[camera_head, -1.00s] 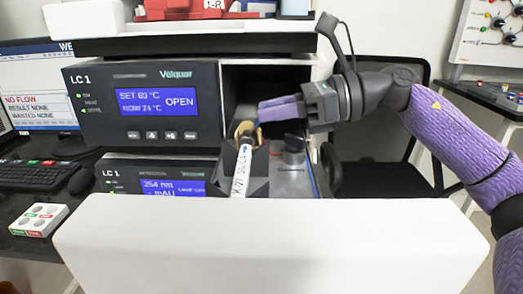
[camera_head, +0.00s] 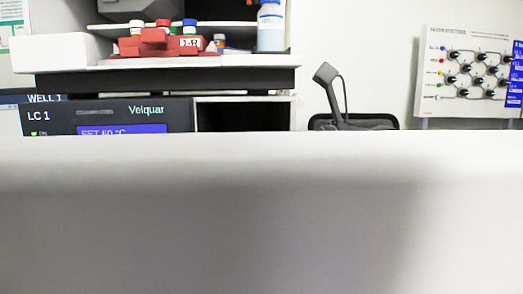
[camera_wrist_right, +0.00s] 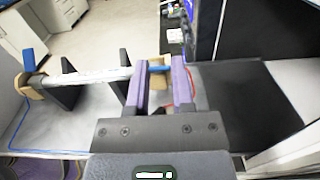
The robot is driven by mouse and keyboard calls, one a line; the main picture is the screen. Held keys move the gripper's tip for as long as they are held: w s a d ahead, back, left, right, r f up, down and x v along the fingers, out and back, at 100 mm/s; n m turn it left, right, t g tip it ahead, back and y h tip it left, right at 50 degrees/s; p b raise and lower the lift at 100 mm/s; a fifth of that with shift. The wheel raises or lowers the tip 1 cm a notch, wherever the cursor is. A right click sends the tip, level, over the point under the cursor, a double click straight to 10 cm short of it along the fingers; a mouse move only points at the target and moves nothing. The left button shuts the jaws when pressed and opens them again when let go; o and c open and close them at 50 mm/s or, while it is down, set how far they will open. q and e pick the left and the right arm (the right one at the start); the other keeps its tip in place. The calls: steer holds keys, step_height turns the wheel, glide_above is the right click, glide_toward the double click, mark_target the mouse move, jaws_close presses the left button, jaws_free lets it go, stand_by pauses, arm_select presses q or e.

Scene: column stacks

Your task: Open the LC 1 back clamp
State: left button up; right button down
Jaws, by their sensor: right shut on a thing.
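In the right wrist view, my right gripper (camera_wrist_right: 160,88) has its two purple fingers near the far end of the white column (camera_wrist_right: 88,77). They are shut on the tan back clamp (camera_wrist_right: 155,62), which is partly hidden between them. A blue tip shows between the fingers. The column lies across dark holder uprights; a tan front clamp (camera_wrist_right: 33,90) with a blue piece is at its other end. The LC 1 unit (camera_head: 100,110) shows only its top in the head view, where column, clamps and right gripper are hidden. My left gripper is not in view.
A broad pale surface hides the lower half of the head view. A thin red line curves beside the fingers in the wrist view.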

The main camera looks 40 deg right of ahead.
steer(key=c, duration=0.8)
jaws_free()
steer(key=shift+w+a+f, duration=0.1)
steer(key=shift+a+f, duration=0.05)
steer(key=shift+f, duration=0.05)
steer(key=shift+o, duration=1.3)
steer(key=shift+w+a, duration=0.1)
steer(key=shift+o, duration=0.3)
steer(key=shift+r, duration=0.1)
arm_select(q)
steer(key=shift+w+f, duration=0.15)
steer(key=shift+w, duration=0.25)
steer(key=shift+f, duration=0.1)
arm_select(e)
steer(key=shift+d, duration=0.2)
